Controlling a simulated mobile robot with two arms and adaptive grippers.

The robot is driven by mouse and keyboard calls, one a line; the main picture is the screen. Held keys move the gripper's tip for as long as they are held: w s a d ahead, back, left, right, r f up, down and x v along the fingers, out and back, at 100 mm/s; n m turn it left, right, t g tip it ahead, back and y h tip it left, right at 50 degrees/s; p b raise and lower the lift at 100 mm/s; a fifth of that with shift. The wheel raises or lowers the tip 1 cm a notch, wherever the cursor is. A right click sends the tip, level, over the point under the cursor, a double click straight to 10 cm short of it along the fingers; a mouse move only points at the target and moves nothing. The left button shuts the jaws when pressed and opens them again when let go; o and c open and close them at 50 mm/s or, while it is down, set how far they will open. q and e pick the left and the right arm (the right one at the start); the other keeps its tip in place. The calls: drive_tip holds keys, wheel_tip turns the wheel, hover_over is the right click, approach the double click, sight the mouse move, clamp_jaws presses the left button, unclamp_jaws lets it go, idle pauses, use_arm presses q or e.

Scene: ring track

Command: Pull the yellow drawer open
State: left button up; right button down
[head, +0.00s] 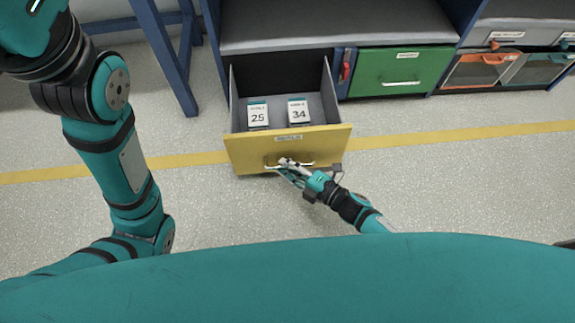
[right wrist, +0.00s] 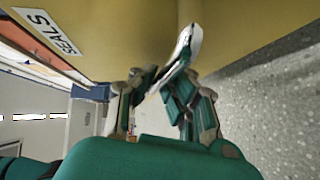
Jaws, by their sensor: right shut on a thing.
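The yellow drawer (head: 240,150) stands pulled out of the low grey-topped cabinet, its inside in view. Two white labelled boxes lie inside it, one marked 25 (head: 258,115) and one marked 34 (head: 298,112). My right gripper (head: 284,163) is at the front of the drawer, shut on its handle (head: 306,164). In the right wrist view the fingers (right wrist: 165,85) close around the pale handle, close to the yellow front (right wrist: 130,30) with a SEALS label (right wrist: 48,30). My left arm shows at the left of the head view; its gripper is out of frame.
A closed green drawer (head: 400,65) is to the right of the yellow one, with a red handle-like part (head: 346,70) between. Orange (head: 478,70) and teal (head: 540,68) bins stand farther right. A blue frame leg (head: 170,60) stands left. The speckled floor in front is clear.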

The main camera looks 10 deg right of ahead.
drive_tip(key=shift+w+r, duration=0.15)
drive_tip(key=shift+r, duration=0.05)
drive_tip(key=c, duration=1.4)
unclamp_jaws()
drive_tip(key=shift+c, duration=0.2)
drive_tip(key=shift+o, duration=0.3)
drive_tip(key=shift+f, duration=0.1)
drive_tip(key=v, duration=1.2)
